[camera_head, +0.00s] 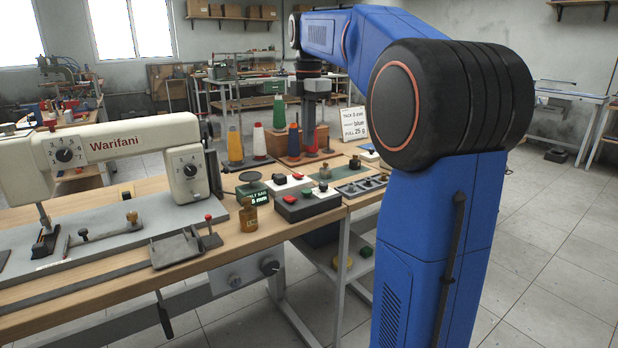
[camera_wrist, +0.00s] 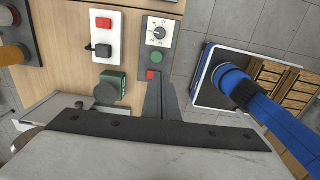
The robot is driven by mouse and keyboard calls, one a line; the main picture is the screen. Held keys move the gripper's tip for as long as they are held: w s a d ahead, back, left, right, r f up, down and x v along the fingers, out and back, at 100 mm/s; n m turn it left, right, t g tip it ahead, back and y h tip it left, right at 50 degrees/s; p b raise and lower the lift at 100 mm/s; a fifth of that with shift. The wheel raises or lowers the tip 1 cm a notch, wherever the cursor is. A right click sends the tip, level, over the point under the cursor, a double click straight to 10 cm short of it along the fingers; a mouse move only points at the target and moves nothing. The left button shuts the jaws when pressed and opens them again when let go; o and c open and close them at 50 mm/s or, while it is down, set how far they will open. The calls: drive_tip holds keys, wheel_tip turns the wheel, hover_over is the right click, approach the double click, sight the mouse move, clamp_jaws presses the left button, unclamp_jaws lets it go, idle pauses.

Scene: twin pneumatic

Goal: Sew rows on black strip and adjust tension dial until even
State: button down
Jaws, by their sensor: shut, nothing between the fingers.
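The cream Warifani sewing machine (camera_head: 110,143) stands at the left of the head view. It has a numbered dial (camera_head: 64,155) on its arm and another dial (camera_head: 190,170) on its right end. A long black strip (camera_head: 80,288) lies along the front of the bench, running to a grey plate. My gripper (camera_head: 311,150) points down at the back of the bench, near the thread cones. In the wrist view its fingers (camera_wrist: 161,90) are shut with nothing between them. Their tips appear close to a red button on a control box (camera_wrist: 172,60), whose numbered dial (camera_wrist: 158,33) shows above.
Several thread cones, including an orange one (camera_head: 234,146), stand at the bench's back. Open floor (camera_head: 560,240) lies to the right.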

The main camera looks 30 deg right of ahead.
sight(308, 192)
wheel_tip(308, 192, down, 14)
idle(0.6)
drive_tip(key=shift+f, duration=0.1)
